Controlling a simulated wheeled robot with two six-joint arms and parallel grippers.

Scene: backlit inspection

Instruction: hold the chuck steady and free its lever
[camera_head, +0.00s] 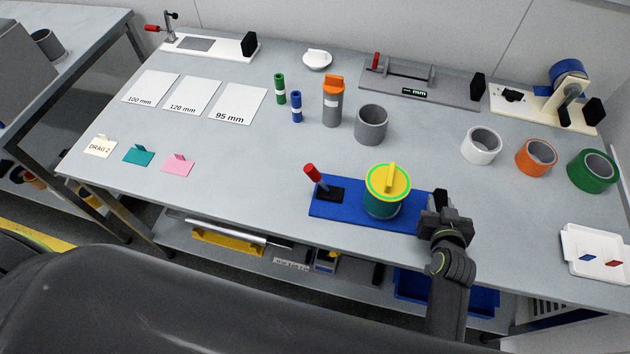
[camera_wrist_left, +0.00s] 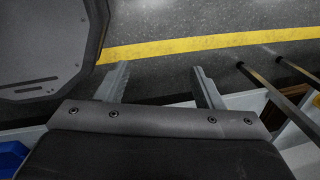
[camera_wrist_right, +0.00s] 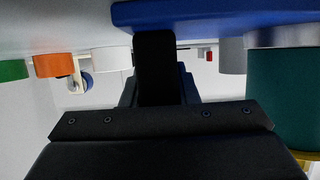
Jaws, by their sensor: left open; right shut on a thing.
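The chuck has a blue base plate (camera_head: 335,209) near the front edge of the bench. A red-tipped lever (camera_head: 312,173) rises from a black block at its left end. A teal cylinder (camera_head: 381,208) with a yellow, green-ringed top (camera_head: 388,181) stands on the plate. My right gripper (camera_head: 444,214) is shut on the black grip at the plate's right end. In the right wrist view this black grip (camera_wrist_right: 154,65) sits between the fingers, against the blue plate (camera_wrist_right: 215,14). My left gripper (camera_wrist_left: 160,76) is open and empty above the floor; the head view does not show its jaws.
A grey cup (camera_head: 371,125), an orange-capped bottle (camera_head: 332,104) and green and blue small cylinders stand behind the chuck. White, orange and green rings (camera_head: 593,172) are at the right. A white tray (camera_head: 598,250) lies at front right.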

